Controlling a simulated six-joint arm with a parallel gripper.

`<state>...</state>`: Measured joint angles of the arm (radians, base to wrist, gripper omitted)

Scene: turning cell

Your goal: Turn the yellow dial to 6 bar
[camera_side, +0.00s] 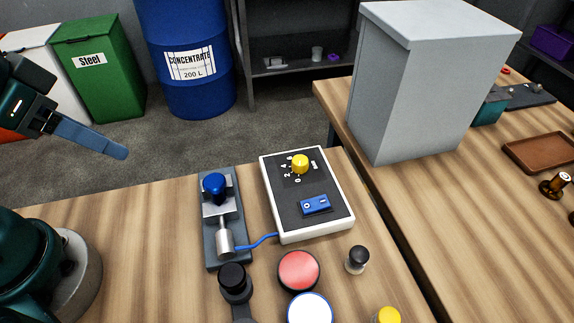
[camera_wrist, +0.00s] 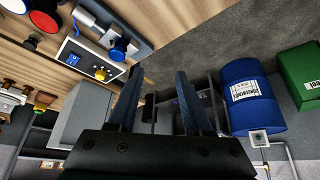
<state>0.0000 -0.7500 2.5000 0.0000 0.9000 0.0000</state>
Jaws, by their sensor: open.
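The yellow dial (camera_side: 300,163) sits on the dark face of a white-edged control box (camera_side: 338,222) on the wooden bench. Small numbers ring the dial; 0, 2 and 4 can be made out, but which one it points to is too small to tell. The dial also shows in the wrist view (camera_wrist: 101,74), left of my fingers. My gripper (camera_side: 122,151) is high at the upper left of the side view, well away from the dial. In the wrist view my gripper (camera_wrist: 155,74) has its two fingers apart with nothing between them.
A blue rocker switch (camera_side: 316,205) is on the same box. A blue-knobbed fixture (camera_side: 215,188) stands left of it, joined by a blue cable. A red button (camera_side: 298,270) and black knob (camera_side: 233,277) are in front. A tall grey cabinet (camera_side: 415,90) stands behind right.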

